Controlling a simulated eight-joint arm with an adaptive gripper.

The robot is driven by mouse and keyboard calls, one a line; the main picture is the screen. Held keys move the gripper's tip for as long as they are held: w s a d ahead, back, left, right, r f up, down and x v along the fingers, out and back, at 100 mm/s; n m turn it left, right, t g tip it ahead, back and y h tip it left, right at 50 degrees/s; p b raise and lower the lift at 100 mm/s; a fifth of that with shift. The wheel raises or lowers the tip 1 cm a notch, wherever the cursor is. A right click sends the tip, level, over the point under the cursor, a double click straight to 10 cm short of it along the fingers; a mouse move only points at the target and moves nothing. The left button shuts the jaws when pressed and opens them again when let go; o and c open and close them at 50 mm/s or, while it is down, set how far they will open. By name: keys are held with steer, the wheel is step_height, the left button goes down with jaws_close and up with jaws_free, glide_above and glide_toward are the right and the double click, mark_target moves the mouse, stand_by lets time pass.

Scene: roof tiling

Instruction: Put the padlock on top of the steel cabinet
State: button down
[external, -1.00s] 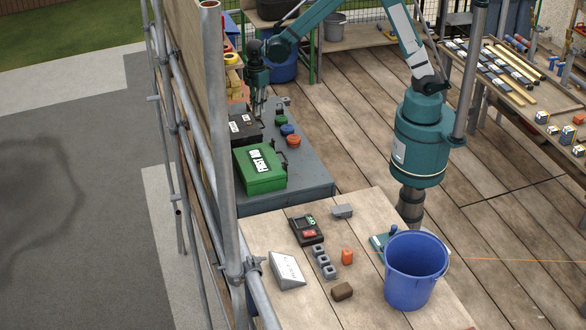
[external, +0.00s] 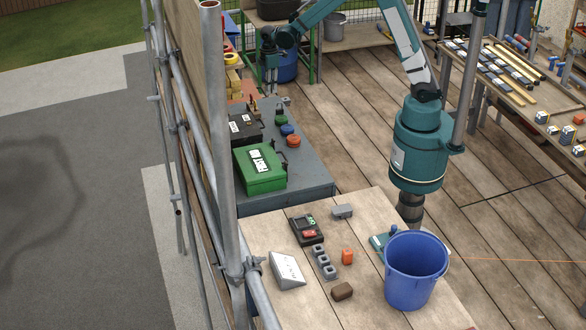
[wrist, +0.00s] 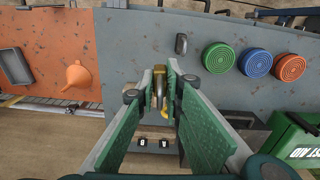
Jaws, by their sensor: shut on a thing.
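My gripper (external: 271,88) is above the far end of the blue-grey steel cabinet (external: 312,185) in the external view. In the wrist view, my gripper (wrist: 160,82) is shut on a small brass-coloured thing with a grey loop, which looks like the padlock (wrist: 155,98). The padlock is partly hidden by the fingers, and I cannot make it out in the external view. The cabinet's flat top (wrist: 130,50) fills the middle of the wrist view. I cannot tell how high the padlock hangs above it.
Green, blue and orange round lids (wrist: 257,63) and a small grey piece (wrist: 181,44) are on the cabinet top. A green first aid box (external: 262,168) and a dark box (external: 246,128) stand along its left side. An orange surface (wrist: 50,50) with a funnel lies left in the wrist view.

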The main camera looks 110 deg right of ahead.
glide_above(275, 107)
steer(key=shift+d+f+m+b, duration=0.25)
steer(key=shift+f+m+b, duration=0.05)
steer(key=shift+f+m, duration=0.15)
steer(key=shift+f, duration=3.15)
steer(key=shift+f+b, duration=0.35)
steer(key=shift+f, duration=1.5)
steer(key=shift+f, duration=0.15)
steer(key=c, duration=2.5)
jaws_free()
steer(key=shift+o, duration=0.2)
